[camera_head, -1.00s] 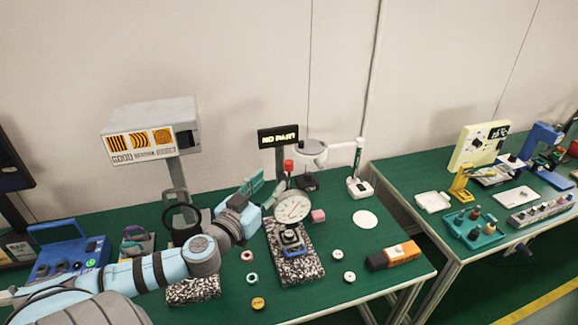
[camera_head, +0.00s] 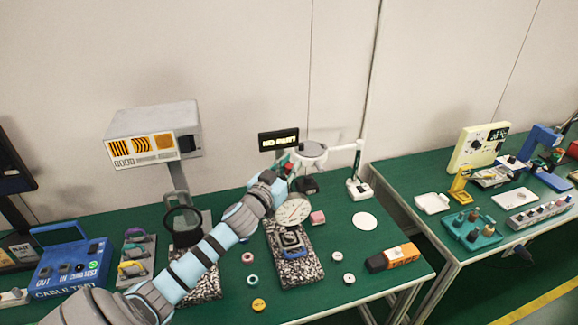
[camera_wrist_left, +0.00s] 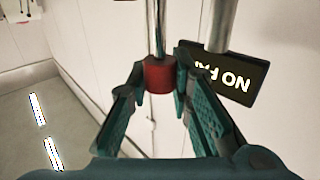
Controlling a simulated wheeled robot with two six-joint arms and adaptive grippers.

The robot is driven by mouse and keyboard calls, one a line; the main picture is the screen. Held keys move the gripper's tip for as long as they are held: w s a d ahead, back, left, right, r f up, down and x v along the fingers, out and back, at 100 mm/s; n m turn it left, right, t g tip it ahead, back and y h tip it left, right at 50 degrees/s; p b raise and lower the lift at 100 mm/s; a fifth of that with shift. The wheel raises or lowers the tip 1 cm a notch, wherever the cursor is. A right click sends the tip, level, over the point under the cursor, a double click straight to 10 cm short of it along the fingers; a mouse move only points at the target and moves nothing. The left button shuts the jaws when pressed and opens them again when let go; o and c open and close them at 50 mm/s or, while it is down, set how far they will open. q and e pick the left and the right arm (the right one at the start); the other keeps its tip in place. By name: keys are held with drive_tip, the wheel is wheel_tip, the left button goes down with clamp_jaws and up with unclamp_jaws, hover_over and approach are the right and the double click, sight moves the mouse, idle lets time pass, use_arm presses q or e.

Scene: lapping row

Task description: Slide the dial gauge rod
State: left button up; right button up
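The dial gauge (camera_head: 292,210) has a round white face and stands over a block on a speckled granite plate (camera_head: 298,271). Its upright rod (camera_wrist_left: 154,25) shows as a metal shaft with a red cap (camera_wrist_left: 160,75) in the left wrist view. My left gripper (camera_head: 287,163) is at the top of the gauge in the head view and mostly hides the red cap there. In the wrist view my left gripper's fingers (camera_wrist_left: 161,72) are spread, one on each side of the red cap; I cannot tell whether they touch it. My right gripper is not in view.
A dark sign (camera_head: 278,140) stands just behind the gauge, close to my left gripper. A ring magnifier (camera_head: 183,222) is to the left.

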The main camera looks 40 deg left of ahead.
use_arm(q)
clamp_jaws()
wheel_tip(320, 180, down, 3)
drive_tip(key=b, duration=0.2)
drive_tip(key=shift+b, duration=0.3)
drive_tip(key=shift+r, duration=0.15)
drive_tip(key=o, duration=0.9)
unclamp_jaws()
drive_tip(key=shift+r, duration=0.1)
drive_tip(key=s, duration=0.4)
drive_tip(key=s+d, duration=0.1)
drive_tip(key=s, duration=0.3)
drive_tip(key=s+d, duration=0.1)
drive_tip(key=s, duration=0.2)
drive_tip(key=shift+s+d, duration=0.1)
drive_tip(key=shift+s, duration=0.3)
